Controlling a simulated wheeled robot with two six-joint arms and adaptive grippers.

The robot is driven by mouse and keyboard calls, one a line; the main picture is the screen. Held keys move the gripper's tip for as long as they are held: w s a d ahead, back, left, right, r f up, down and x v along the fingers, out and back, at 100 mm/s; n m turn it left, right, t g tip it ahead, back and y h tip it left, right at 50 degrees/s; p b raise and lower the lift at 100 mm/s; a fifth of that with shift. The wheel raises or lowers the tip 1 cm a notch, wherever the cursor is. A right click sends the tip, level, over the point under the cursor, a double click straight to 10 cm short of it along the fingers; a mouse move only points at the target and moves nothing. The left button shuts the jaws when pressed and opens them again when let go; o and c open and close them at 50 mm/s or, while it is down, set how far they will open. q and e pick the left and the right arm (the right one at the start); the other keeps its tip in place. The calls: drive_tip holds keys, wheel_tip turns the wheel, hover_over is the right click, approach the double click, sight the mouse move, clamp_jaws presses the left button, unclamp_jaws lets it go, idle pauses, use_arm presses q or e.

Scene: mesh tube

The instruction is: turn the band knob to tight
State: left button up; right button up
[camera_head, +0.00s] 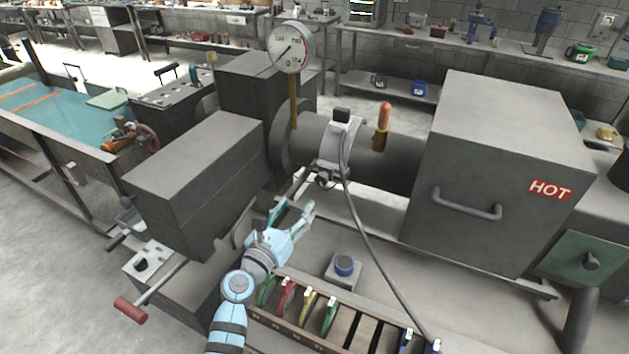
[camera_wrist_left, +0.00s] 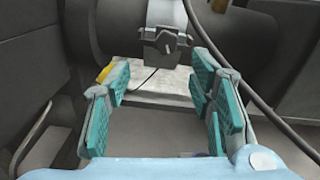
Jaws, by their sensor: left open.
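The band (camera_head: 339,143) is a pale clamp around the dark horizontal tube (camera_head: 385,160). Its small dark knob (camera_head: 325,179) hangs at the band's lower front. In the left wrist view the knob (camera_wrist_left: 165,46) is at upper centre, below the pale band (camera_wrist_left: 162,12). My left gripper (camera_head: 298,205) is open, just below and in front of the knob, apart from it. In the left wrist view the gripper's teal-padded fingers (camera_wrist_left: 160,90) are spread with nothing held between them. The knob's setting cannot be read. My right gripper is not in view.
A box labelled HOT (camera_head: 490,170) stands right of the tube, and a dark block (camera_head: 195,180) stands left. A gauge (camera_head: 291,47) and orange-handled part (camera_head: 383,120) rise above. A cable (camera_head: 375,245) hangs from the band. A rack (camera_head: 320,320) and blue button (camera_head: 344,264) sit in front.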

sight(320, 181)
use_arm(q)
drive_tip(key=w+d, duration=0.1)
drive_tip(key=w, duration=0.1)
drive_tip(key=w+d+b, duration=0.1)
drive_tip(key=w+d, duration=0.3)
drive_tip(key=shift+w, duration=0.3)
drive_tip(key=w+b, duration=0.1)
drive_tip(key=w, duration=0.1)
drive_tip(key=w+f+b, duration=0.1)
drive_tip(key=shift+w+f, duration=0.15)
drive_tip(key=shift+w, duration=0.25)
drive_tip(key=shift+w+b, duration=0.3)
drive_tip(key=shift+s+r, duration=0.1)
drive_tip(key=shift+r, duration=0.2)
drive_tip(key=shift+s+d+r, duration=0.25)
drive_tip(key=shift+s+r, duration=0.15)
drive_tip(key=shift+c, duration=1.2)
drive_tip(key=shift+w+a+f, duration=0.1)
drive_tip(key=c, duration=0.7)
drive_tip(key=shift+c, duration=1.1)
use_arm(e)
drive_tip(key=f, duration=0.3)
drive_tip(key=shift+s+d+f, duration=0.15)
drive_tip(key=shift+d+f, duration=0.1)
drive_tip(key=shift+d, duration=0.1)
